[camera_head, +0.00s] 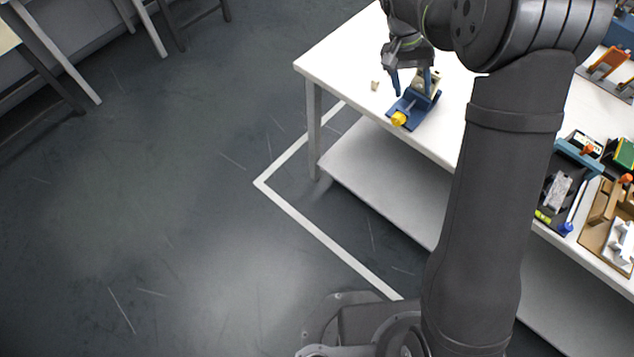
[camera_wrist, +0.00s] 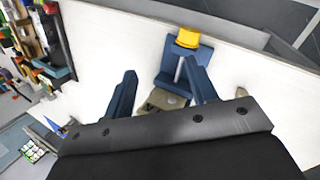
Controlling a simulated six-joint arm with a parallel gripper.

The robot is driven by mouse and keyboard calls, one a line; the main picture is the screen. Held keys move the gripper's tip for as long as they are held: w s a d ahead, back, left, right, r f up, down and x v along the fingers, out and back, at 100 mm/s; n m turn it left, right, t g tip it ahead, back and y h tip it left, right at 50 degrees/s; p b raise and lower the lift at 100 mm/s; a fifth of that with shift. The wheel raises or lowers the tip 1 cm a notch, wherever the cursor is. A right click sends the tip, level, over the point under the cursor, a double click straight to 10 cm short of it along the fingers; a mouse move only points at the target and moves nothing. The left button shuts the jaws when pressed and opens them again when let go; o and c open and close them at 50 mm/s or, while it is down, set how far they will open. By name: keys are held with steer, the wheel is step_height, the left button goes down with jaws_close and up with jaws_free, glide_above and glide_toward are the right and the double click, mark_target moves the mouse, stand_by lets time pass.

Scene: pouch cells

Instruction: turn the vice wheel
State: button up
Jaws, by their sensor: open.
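The blue vice (camera_head: 419,105) stands on the white table near its front left edge. Its yellow wheel (camera_head: 399,118) is on the end facing the table edge. The wrist view also shows the vice (camera_wrist: 176,63) and the yellow wheel (camera_wrist: 188,38), beyond my fingertips. My gripper (camera_head: 410,85) is above the vice with its blue fingers pointing down. In the wrist view my gripper (camera_wrist: 162,80) is open, one finger left of the vice and the other overlapping its right side. A pale piece sits at the vice's jaws, partly hidden. I cannot tell whether any finger touches the vice.
A small beige block (camera_head: 375,85) lies left of the vice. Trays and parts, including a brown tray (camera_head: 604,212), crowd the table's right side.

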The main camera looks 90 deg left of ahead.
steer(key=w+a+r+m+g+y, duration=0.2)
steer(key=w+a+r+m, duration=0.15)
steer(key=r, duration=0.25)
steer(key=s+d+f+n+t+h, duration=0.1)
steer(key=s+d+f+n+t, duration=0.2)
steer(key=s+d+f+n, duration=0.45)
steer(key=s+d+f+n+t+h, duration=0.25)
steer(key=s+d+f, duration=0.2)
steer(key=s, duration=0.55)
steer(key=s+d+f+n+t+y, duration=0.2)
steer(key=s+d+n+y, duration=0.3)
steer(key=n, duration=0.5)
steer(key=s+d+f+n+t+y, duration=0.3)
steer(key=s+d+n+t+y, duration=0.2)
steer(key=d+n+y, duration=0.4)
steer(key=shift+s+d+n, duration=0.35)
steer(key=shift+d+n, duration=0.6)
steer(key=shift+d, duration=0.2)
steer(key=shift+y, duration=0.25)
steer(key=n+g+y, duration=0.1)
steer(key=n+y, duration=0.2)
steer(key=n, duration=0.1)
glide_toward(395, 122)
steer(key=x, duration=0.8)
steer(key=shift+w+a, duration=0.2)
steer(key=shift+w, duration=0.1)
